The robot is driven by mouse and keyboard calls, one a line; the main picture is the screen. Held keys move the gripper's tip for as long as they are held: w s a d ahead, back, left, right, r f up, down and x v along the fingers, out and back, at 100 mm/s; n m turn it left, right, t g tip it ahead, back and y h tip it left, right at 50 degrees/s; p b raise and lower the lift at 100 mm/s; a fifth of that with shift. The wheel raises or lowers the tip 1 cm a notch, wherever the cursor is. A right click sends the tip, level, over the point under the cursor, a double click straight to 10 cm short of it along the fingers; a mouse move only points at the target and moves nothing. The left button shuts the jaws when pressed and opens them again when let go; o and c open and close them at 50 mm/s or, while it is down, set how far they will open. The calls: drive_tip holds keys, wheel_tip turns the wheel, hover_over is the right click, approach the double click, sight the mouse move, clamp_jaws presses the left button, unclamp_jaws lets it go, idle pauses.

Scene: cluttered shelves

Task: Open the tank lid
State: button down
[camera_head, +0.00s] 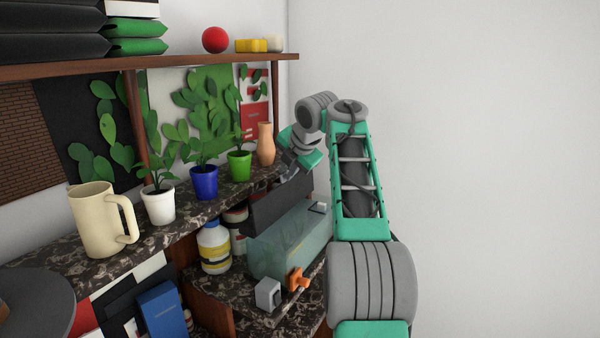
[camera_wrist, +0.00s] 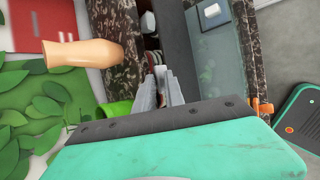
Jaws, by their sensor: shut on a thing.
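The tank (camera_head: 285,246) is a translucent grey-green box on the lower marble shelf, and it also shows in the wrist view (camera_wrist: 222,58). Its dark grey lid (camera_head: 276,205) stands tilted up along the tank's back edge, with the top opening exposed. In the wrist view the lid (camera_wrist: 180,45) is a dark panel running away from the fingers. My gripper (camera_head: 287,174) is at the lid's upper right part. In the wrist view my gripper's fingers (camera_wrist: 161,84) are shut on the lid's edge; the exact contact is partly hidden.
A terracotta vase (camera_head: 265,145) and a green pot (camera_head: 239,166) stand on the shelf close behind my gripper. White bottles (camera_head: 214,247) stand left of the tank. An orange fitting (camera_head: 298,279) and a grey box (camera_head: 268,294) are at its front. The right side is bare wall.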

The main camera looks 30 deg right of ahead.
drive_tip(key=shift+w+a+f, duration=0.4)
drive_tip(key=shift+f, duration=0.05)
idle(0.3)
drive_tip(key=c, duration=1.8)
unclamp_jaws()
drive_tip(key=shift+o, duration=1.1)
drive_tip(key=shift+w+a+r, duration=0.1)
drive_tip(key=shift+w, duration=0.05)
drive_tip(key=shift+r, duration=0.1)
